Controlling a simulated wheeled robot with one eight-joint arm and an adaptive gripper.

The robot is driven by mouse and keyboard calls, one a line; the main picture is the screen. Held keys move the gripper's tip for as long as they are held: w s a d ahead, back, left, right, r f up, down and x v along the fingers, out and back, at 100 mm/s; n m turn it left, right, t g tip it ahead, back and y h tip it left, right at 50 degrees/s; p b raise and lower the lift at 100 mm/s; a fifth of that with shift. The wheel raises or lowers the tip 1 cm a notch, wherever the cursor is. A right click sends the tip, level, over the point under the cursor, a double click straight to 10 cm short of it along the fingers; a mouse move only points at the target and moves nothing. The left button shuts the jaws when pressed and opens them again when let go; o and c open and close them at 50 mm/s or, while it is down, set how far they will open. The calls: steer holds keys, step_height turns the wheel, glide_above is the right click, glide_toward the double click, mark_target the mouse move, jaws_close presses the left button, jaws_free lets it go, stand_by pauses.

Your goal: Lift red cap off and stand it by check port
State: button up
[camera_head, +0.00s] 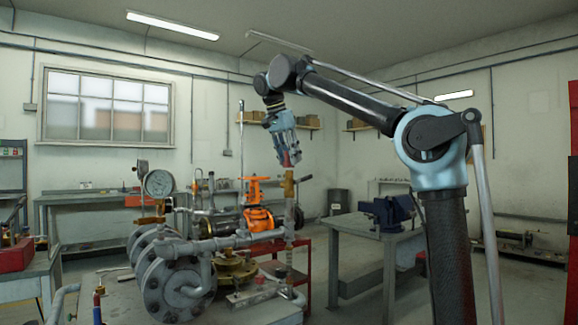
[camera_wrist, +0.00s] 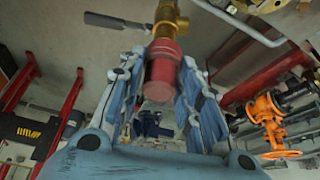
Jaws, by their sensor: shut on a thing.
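The red cap (camera_wrist: 160,76) is a short cylinder held between the two fingers of my gripper (camera_wrist: 158,68), which is shut on it. In the wrist view it lines up with a brass fitting (camera_wrist: 169,20) that has a grey lever to its left. In the head view my gripper (camera_head: 288,158) points down, with a bit of the red cap (camera_head: 287,160) showing at its tips. The brass fitting (camera_head: 288,184) is directly below, on top of a vertical pipe. I cannot tell whether the cap is still seated on it or just clear. I cannot tell which part is the check port.
An orange gate valve (camera_head: 258,216) stands left of the vertical pipe, with flanged grey pipework (camera_head: 178,278) and a dial gauge (camera_head: 158,183) further left. A workbench with a blue vise (camera_head: 388,211) is to the right. A flat plate (camera_head: 252,295) lies on the near bench.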

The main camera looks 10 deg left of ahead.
steer(key=shift+r, duration=3.9)
